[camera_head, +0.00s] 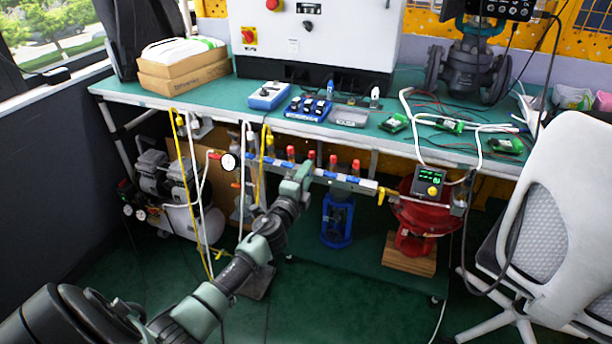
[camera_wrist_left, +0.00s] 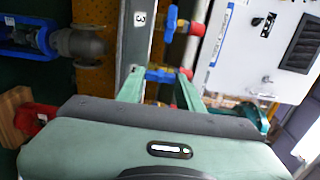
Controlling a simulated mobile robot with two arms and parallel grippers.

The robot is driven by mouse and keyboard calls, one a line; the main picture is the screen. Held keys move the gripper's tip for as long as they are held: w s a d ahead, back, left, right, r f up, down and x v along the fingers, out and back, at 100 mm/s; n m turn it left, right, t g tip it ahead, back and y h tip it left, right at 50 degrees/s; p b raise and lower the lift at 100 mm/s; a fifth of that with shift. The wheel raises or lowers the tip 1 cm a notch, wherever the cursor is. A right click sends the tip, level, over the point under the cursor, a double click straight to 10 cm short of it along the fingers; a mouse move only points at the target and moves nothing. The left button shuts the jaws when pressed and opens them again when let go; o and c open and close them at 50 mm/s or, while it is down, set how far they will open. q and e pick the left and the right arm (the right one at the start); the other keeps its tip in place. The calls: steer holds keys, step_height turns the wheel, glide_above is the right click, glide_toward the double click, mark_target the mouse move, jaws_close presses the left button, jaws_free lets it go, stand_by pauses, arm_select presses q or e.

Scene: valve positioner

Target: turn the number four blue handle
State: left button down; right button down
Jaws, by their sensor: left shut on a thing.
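A grey manifold bar (camera_head: 345,181) runs under the bench front, with blue handles and red-capped fittings along it. My left gripper (camera_head: 303,172) reaches up to the bar's middle and covers part of it. In the left wrist view the two green fingers of my left gripper (camera_wrist_left: 160,88) are shut on a blue handle (camera_wrist_left: 161,74). Another blue handle (camera_wrist_left: 172,22) stands beside a label reading 3 (camera_wrist_left: 139,18). The number of the held handle is hidden. My right gripper is not in view.
The green bench (camera_head: 230,105) overhangs the bar. A red actuator (camera_head: 420,210) with a display stands right of it. A compressor (camera_head: 170,185) and hanging hoses are at left, and a white chair (camera_head: 575,190) at right. The floor in front is open.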

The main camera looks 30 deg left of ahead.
arm_select(q)
steer(key=shift+f, duration=0.15)
stand_by(0.3)
steer(key=c, duration=1.2)
jaws_free()
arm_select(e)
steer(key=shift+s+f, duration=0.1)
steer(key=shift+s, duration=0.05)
arm_select(q)
steer(key=shift+s, duration=0.15)
steer(key=v, duration=0.7)
steer(key=shift+s+p, duration=0.3)
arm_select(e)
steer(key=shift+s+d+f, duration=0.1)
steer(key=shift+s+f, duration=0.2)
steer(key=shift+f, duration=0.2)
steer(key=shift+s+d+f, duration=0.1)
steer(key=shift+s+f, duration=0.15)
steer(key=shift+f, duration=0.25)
arm_select(q)
steer(key=shift+d, duration=0.1)
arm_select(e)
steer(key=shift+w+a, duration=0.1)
